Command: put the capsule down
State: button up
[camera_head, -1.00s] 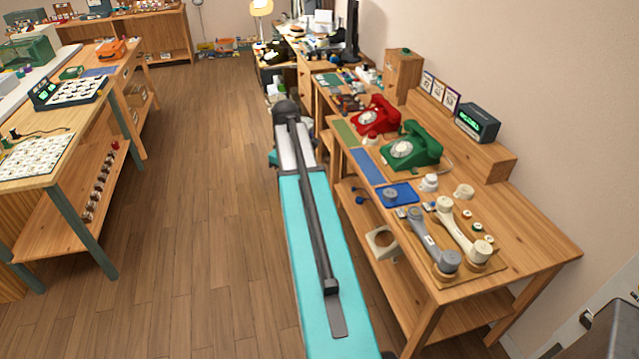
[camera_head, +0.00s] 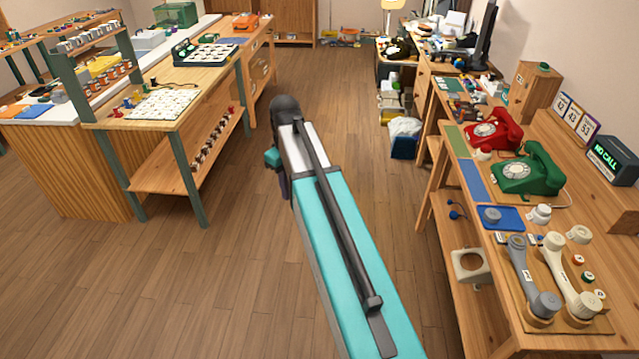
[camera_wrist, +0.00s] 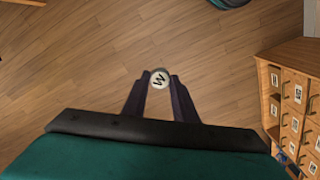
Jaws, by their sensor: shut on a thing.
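In the wrist view, my gripper (camera_wrist: 159,88) is shut on a small round white capsule (camera_wrist: 160,77) marked with a dark letter that reads like a W. The capsule sits between the two dark fingertips, above bare wooden floor. In the head view, my teal arm reaches forward over the aisle between the benches. The fingers and the capsule are hidden there.
The right bench (camera_head: 621,260) bears a red phone (camera_head: 494,131), a green phone (camera_head: 528,172), a blue tray (camera_head: 511,222), a grey handset (camera_head: 527,272) and a cream handset (camera_head: 568,275). The left bench (camera_head: 150,120) holds a white sheet of round pieces (camera_head: 163,103). The aisle floor is clear.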

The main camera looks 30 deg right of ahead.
jog(key=a+n, duration=0.1)
jog(key=a, duration=1)
jog(key=shift+b, duration=0.45)
